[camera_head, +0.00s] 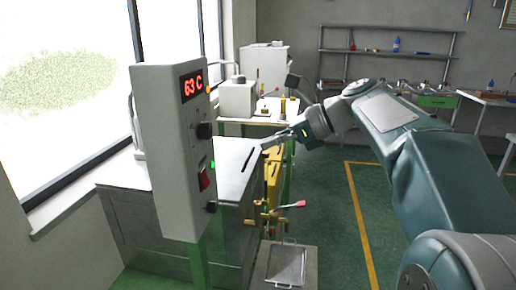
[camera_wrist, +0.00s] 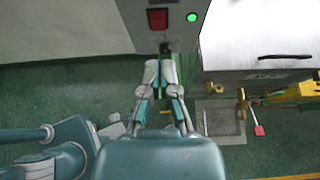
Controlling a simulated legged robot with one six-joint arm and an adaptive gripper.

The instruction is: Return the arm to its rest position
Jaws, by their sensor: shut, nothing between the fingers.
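My arm, teal and grey, reaches in from the right of the head view, bent at the elbow.
The control box (camera_head: 170,150) with a red 63 C display stands at left. A brass valve with a red-tipped handle (camera_head: 292,205) sits above a metal tray (camera_head: 286,266). Benches and shelves line the back. Green floor with a yellow line (camera_head: 361,222) is clear between machine and arm.

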